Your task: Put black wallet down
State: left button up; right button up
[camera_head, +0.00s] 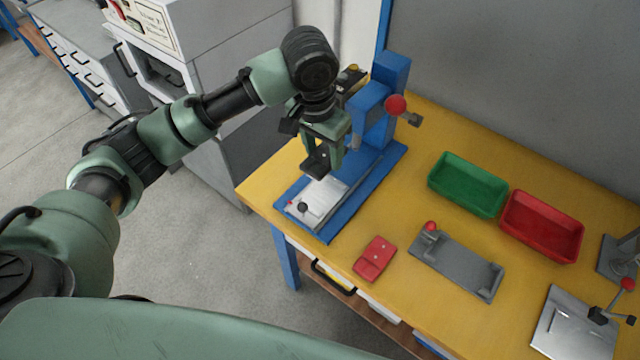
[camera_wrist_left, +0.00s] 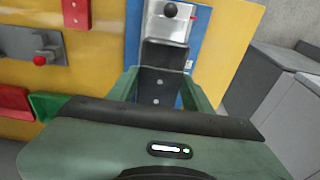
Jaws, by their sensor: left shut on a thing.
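The black wallet (camera_head: 317,162) is held in my left gripper (camera_head: 325,148). It hangs above the silver plate (camera_head: 318,203) of the blue press (camera_head: 362,165), and I cannot tell the exact gap. In the left wrist view the wallet (camera_wrist_left: 160,88) is dark with two pale snaps and sits between the green fingers of my left gripper (camera_wrist_left: 165,85). The plate (camera_wrist_left: 166,30) with its black knob shows beyond it. My right gripper is not in view.
The yellow table (camera_head: 300,260) also holds a red wallet-like piece (camera_head: 375,259), a grey fixture (camera_head: 457,264), a green bin (camera_head: 468,185), a red bin (camera_head: 541,227) and a silver plate with a lever (camera_head: 570,325). The press column with its red-knobbed lever (camera_head: 396,104) stands close to my left gripper.

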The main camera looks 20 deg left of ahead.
pick_arm(q)
send_over(323, 194)
jog(key=f, duration=0.7)
jog(key=shift+s+a+f, duration=0.15)
jog(key=shift+s+f, duration=0.15)
jog(key=shift+f, duration=0.3)
notch_tip(323, 194, down, 4)
jog(key=shift+f+p, duration=0.1)
jog(key=shift+p, duration=0.25)
jog(key=shift+f, duration=0.1)
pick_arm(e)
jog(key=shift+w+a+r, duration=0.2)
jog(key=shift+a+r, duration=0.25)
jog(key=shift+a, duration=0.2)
pick_arm(q)
jog(key=shift+f, duration=0.15)
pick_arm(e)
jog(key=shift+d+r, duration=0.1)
pick_arm(q)
jog(key=o, duration=1.4)
jog(key=shift+c, duration=0.2)
